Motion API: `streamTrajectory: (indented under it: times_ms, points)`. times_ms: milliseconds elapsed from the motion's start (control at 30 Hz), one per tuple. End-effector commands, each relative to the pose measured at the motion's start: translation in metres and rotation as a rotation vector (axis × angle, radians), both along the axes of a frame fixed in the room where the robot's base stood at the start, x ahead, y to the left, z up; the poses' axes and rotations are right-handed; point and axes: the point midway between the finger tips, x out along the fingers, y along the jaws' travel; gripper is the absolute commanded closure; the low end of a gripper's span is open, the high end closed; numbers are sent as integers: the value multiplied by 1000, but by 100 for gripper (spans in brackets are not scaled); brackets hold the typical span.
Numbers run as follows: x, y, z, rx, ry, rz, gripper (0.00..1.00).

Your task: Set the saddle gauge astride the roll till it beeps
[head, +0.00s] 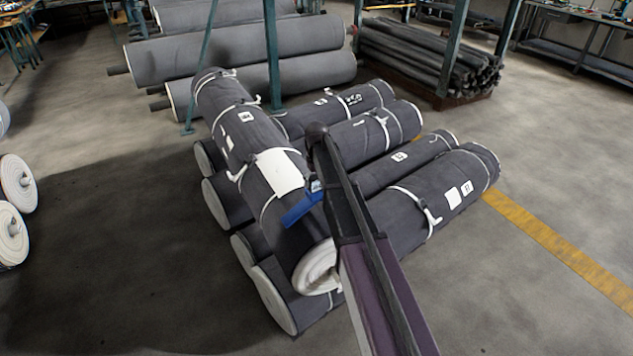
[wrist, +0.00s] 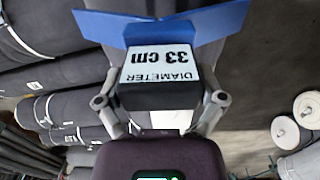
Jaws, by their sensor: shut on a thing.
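The saddle gauge (wrist: 160,92) has a black body with a white label reading "DIAMETER 33 cm" and two blue wings. My gripper (wrist: 160,103) is shut on its body, one grey finger on each side. In the head view a blue wing of the gauge (head: 303,207) shows left of my arm, close over the near part of the top roll (head: 262,165); my arm hides the rest. This dark grey roll lies slanting across the stack, with white straps and a white patch. I cannot tell whether the wings touch it.
Several strapped grey rolls (head: 436,192) lie side by side beneath the top roll. Larger rolls (head: 235,42) lie behind, near green posts (head: 272,55). A stack of dark tubes (head: 420,58) stands back right.

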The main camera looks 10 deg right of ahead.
Motion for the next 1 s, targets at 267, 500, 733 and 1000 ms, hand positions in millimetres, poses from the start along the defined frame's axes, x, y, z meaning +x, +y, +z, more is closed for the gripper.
streamTrajectory:
  times_ms: [267, 500, 733, 1000]
  points:
    - [0, 0, -20, 0, 0, 0, 73]
    - [0, 0, -26, 0, 0, 0, 73]
    - [0, 0, -27, 0, 0, 0, 73]
    - [0, 0, -27, 0, 0, 0, 73]
